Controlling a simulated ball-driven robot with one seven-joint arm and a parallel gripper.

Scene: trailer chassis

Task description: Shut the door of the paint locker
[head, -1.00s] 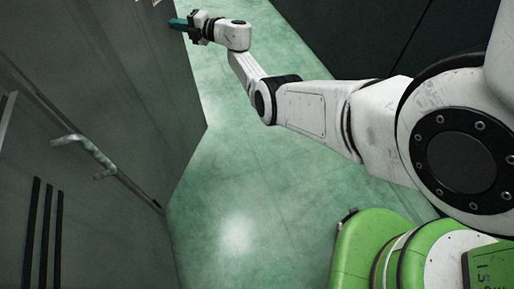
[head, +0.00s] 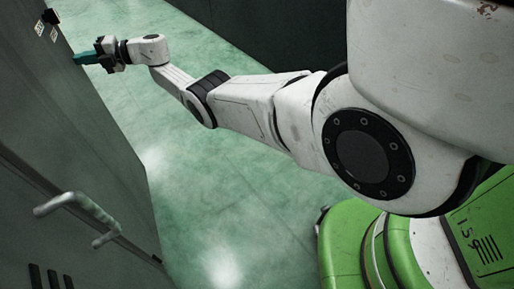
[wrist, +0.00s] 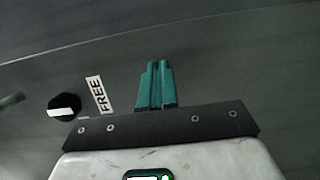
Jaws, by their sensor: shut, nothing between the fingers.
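A tall dark grey panel (head: 75,120) stands at the left of the head view. It carries a black knob (head: 48,17) and small white labels near its top. I take it for the locker door; how far it stands open is not clear. My gripper (head: 82,59) is shut and empty, its teal fingers pointing at the panel's face just below and right of the labels. Contact cannot be told. In the wrist view, the closed fingers (wrist: 156,70) point toward the grey surface, right of the knob (wrist: 64,107) and a "FREE" label (wrist: 100,95).
A nearer grey front with a metal handle (head: 80,215) and dark slots is at lower left, beside the panel. The green floor (head: 185,185) right of the panel is clear. A dark wall (head: 225,35) stands behind my arm.

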